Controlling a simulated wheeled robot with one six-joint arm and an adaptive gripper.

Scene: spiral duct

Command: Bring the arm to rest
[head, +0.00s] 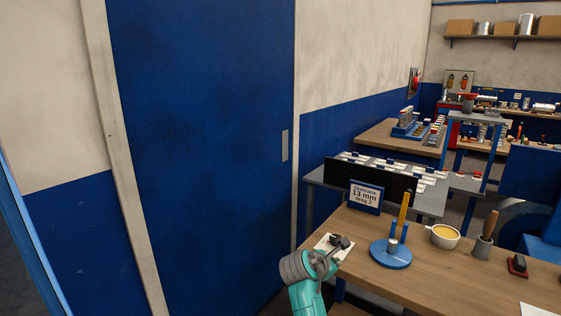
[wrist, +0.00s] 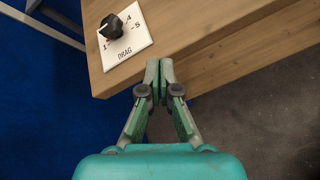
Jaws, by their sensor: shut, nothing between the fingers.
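My arm is a teal limb that comes up from the bottom of the head view. My gripper (wrist: 158,73) shows in the wrist view with its two fingers together and nothing between them. It is by the edge of the wooden table, near a white card with a black knob (wrist: 117,27) marked DRAG and numbers. In the head view the gripper end (head: 335,256) is beside the same card (head: 327,243), at the table's left corner. The fingertips are small and partly blurred there.
The wooden table (head: 440,272) holds a blue stand with a yellow upright (head: 391,252), a bowl (head: 442,236), a grey cup with a tool (head: 482,248) and a sign reading 13 mm (head: 366,196). A blue door (head: 205,140) is at left. Grey floor (wrist: 255,110) lies beside the table.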

